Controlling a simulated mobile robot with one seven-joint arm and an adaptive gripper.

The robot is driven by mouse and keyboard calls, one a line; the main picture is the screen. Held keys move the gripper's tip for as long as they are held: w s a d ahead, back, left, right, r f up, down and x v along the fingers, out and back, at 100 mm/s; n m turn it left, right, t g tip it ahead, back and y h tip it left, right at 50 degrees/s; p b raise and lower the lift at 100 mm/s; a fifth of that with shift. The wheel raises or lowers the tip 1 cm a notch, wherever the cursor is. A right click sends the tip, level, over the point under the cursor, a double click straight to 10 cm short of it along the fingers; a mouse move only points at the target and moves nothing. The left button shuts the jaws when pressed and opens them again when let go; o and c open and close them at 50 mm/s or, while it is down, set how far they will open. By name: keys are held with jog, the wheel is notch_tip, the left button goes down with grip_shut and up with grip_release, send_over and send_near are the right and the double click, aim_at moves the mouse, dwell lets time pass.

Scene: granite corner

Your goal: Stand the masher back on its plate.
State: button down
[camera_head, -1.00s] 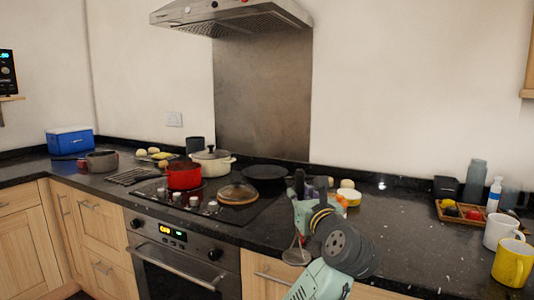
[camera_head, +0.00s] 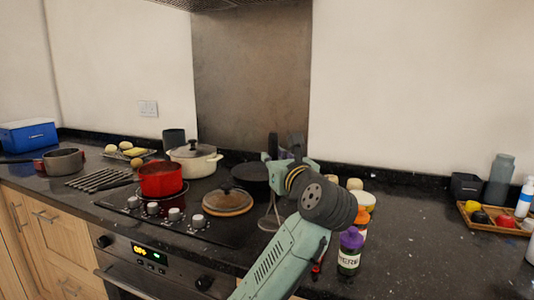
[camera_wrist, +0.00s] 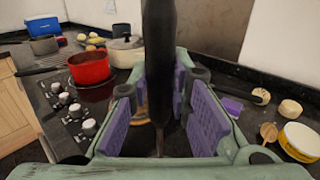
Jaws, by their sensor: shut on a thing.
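My gripper (camera_head: 284,158) is shut on the masher. The masher's dark upright handle (camera_wrist: 158,60) stands between my purple finger pads in the wrist view. In the head view its metal lower end (camera_head: 270,222) hangs below my gripper, in front of the hob's right side. Whether that end touches anything below is hard to tell. I cannot make out the masher's plate for certain in either view; my gripper and arm hide part of the counter there.
A lidded pan (camera_head: 228,203), a red pot (camera_head: 161,179) and a cream pot (camera_head: 194,160) stand to the left. A purple-capped bottle (camera_head: 350,250), an orange-capped bottle (camera_head: 362,222) and a tub (camera_wrist: 299,141) are close on the right. Counter farther right (camera_head: 430,235) is clear.

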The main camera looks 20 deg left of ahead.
jog(key=shift+w, duration=0.1)
jog(key=shift+f+b, duration=0.5)
jog(key=shift+b, duration=0.05)
jog(key=shift+f+b, duration=1.75)
jog(key=shift+f, duration=0.4)
jog(key=shift+f, duration=0.3)
jog(key=c, duration=1.4)
grip_release()
